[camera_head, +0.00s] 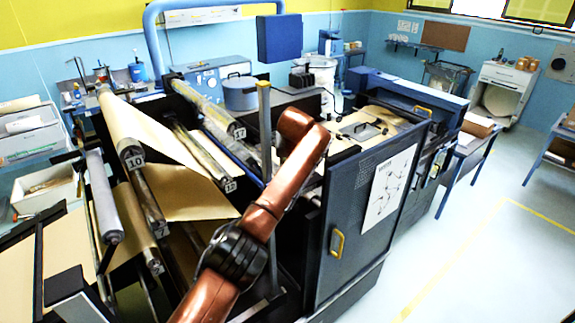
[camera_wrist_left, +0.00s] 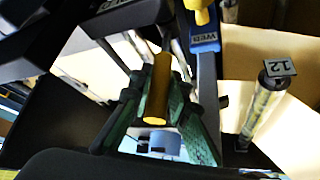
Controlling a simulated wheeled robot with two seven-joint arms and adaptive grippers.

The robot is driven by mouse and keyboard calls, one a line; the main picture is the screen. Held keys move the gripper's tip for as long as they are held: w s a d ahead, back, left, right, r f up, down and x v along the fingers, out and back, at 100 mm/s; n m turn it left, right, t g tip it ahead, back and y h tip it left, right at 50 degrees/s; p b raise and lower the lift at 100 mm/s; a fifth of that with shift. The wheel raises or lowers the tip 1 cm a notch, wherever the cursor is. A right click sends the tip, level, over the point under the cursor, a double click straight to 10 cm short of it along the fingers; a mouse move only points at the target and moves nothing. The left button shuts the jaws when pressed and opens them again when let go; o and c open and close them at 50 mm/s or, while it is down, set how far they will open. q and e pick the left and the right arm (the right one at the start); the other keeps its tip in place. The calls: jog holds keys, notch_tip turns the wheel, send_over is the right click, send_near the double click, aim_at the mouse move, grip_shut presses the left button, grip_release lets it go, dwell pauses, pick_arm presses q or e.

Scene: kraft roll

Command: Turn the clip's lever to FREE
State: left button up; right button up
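In the left wrist view a yellow round-ended handle (camera_wrist_left: 156,100) stands between the green pads of my left gripper (camera_wrist_left: 165,112). The pads are apart on both sides of it and the gripper looks open; contact is not clear. A blue part lettered WEB (camera_wrist_left: 205,42), with a yellow knob (camera_wrist_left: 200,14), is just right of the fingers. No FREE mark is legible, and I cannot tell how the lever is set. In the head view my copper-coloured arm hides its gripper and the clip. My right gripper is in neither view.
Rollers with number tags stand close by, including roller 12 (camera_wrist_left: 263,105) and roller 10 (camera_head: 130,158). An upright post (camera_head: 264,125) rises beside my arm. A dark cabinet (camera_head: 345,240) with a yellow handle is to the right. The floor (camera_head: 480,250) beyond is clear.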

pick_arm(q)
jog(key=o, duration=0.4)
jog(key=shift+d, duration=0.1)
jog(key=v, duration=1.2)
